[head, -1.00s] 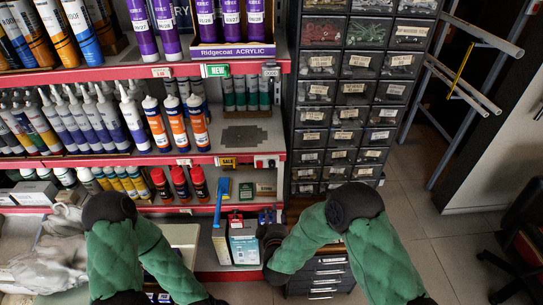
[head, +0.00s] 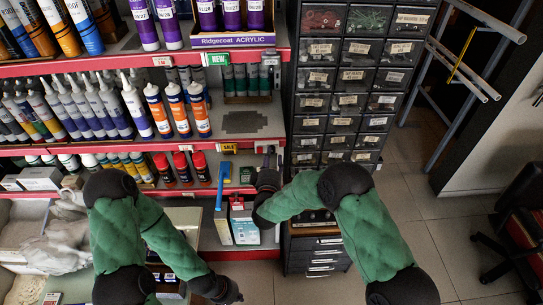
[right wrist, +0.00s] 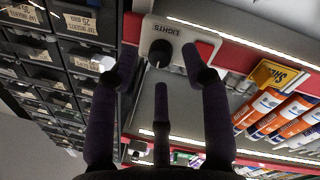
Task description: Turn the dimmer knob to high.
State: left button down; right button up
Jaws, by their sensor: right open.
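The black dimmer knob (right wrist: 160,53) sits on a white plate (right wrist: 203,40) marked LIGHTS, upside down in the right wrist view. I cannot read its setting. In the head view the plate (head: 267,147) is small on the red shelf edge, right of the yellow SALE tag (head: 228,148). My right gripper (head: 268,163) is just below the plate. In the right wrist view its open, empty fingers (right wrist: 160,80) point at the knob, with the knob between the two upper fingertips and apparently not touched. My left gripper (head: 230,291) is low, over the floor, its fingers unclear.
Orange and white tubes (head: 178,108) stand on the shelf above the plate. A dark drawer cabinet (head: 330,105) stands close on the right. A box (head: 243,222) and a blue tool (head: 222,187) are below, left of my right gripper.

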jog(key=shift+w+d, duration=0.1)
jog(key=shift+w, duration=0.75)
grip_shut()
